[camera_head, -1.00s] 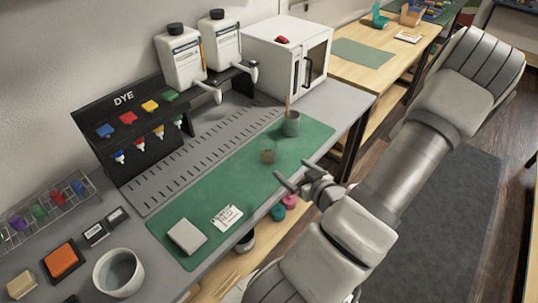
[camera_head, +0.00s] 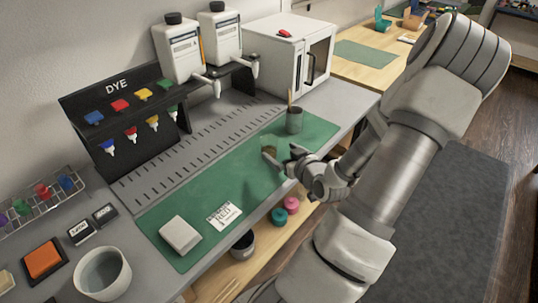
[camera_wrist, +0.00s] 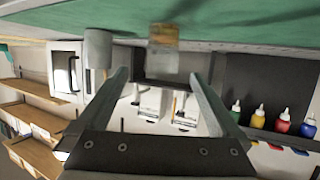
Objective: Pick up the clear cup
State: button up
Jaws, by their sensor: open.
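The clear cup (camera_head: 269,143) is small and see-through with a brownish tint. It stands on the green mat (camera_head: 170,222), and my gripper hides part of it in the head view. In the wrist view, which is upside down, the cup (camera_wrist: 163,48) appears ahead of the fingertips, in line with the gap between them. My gripper (camera_head: 281,155) is open and empty, low over the mat's front edge. Its two fingers also show spread apart in the wrist view (camera_wrist: 160,77). The cup is not between the fingers.
A grey-green pot (camera_head: 294,121) with a stick stands just behind the cup. A pale block (camera_head: 180,234) and a label card (camera_head: 225,215) lie on the mat. A black dye rack (camera_head: 120,125), white dispensers (camera_head: 181,55) and a white oven (camera_head: 287,58) stand behind.

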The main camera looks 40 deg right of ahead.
aim_at(265, 136)
jog(key=b+x, duration=0.1)
jog(key=x, duration=0.7)
jog(key=shift+w+a+b, duration=0.1)
jog(key=shift+a+b, duration=0.1)
jog(key=shift+b, duration=0.1)
jog(key=c, duration=1.4)
jog(key=shift+r, duration=0.1)
jog(key=shift+c, duration=0.2)
jog(key=shift+r+p, duration=0.45)
jog(key=shift+r, duration=0.65)
jog(key=shift+r+p, duration=0.4)
jog(key=shift+r, duration=0.6)
jog(key=s+d+r+p, duration=0.4)
jog(key=s+d+r, duration=0.2)
jog(key=s, duration=0.3)
jog(key=shift+s+d+r, duration=0.25)
jog(key=shift+s+d, duration=0.05)
